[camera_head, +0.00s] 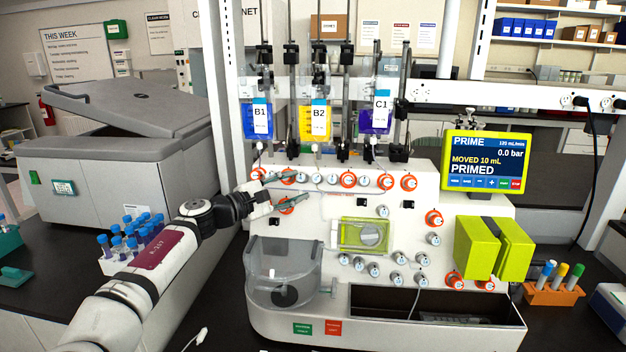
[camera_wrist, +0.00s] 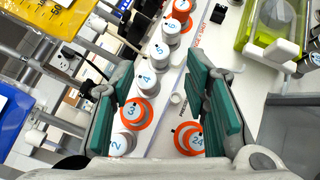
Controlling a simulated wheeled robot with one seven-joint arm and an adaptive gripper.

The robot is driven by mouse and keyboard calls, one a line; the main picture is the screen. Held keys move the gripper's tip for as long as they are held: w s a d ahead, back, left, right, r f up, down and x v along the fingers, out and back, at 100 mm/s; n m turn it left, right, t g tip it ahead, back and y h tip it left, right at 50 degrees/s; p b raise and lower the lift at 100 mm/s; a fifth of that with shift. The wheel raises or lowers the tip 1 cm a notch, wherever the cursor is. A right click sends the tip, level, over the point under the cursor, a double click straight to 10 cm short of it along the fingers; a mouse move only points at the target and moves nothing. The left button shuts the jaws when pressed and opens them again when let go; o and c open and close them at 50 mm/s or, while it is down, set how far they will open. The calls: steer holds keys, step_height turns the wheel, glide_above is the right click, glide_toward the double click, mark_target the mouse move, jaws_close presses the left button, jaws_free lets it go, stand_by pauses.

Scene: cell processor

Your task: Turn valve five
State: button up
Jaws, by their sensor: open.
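Valve five (camera_wrist: 160,52) is a white round knob marked 5 in a row of numbered knobs on the machine's front. In the head view, valve five (camera_head: 317,178) is in the upper row, just right of my gripper (camera_head: 298,186). The wrist view shows my gripper (camera_wrist: 163,68) open, with teal-padded fingers wide apart and nothing held. Valve five appears just beyond the fingertips, between their lines. Valve four (camera_wrist: 148,78) appears in the gap. I cannot tell how deep the fingers are relative to the knobs.
Orange-collared valve three (camera_wrist: 133,112) and valve 24 (camera_wrist: 190,138) lie close to the fingers. Valve six (camera_wrist: 171,28) adjoins valve five. Hanging bags B1 (camera_head: 258,122) and B2 (camera_head: 315,126) are above the row. A clear bowl (camera_head: 285,270) sits below.

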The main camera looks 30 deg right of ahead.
mark_target(316, 179)
steer(key=x, duration=0.6)
steer(key=shift+w+d+p, duration=0.1)
steer(key=shift+d+p, duration=0.2)
steer(key=shift+p, duration=0.05)
jaws_close()
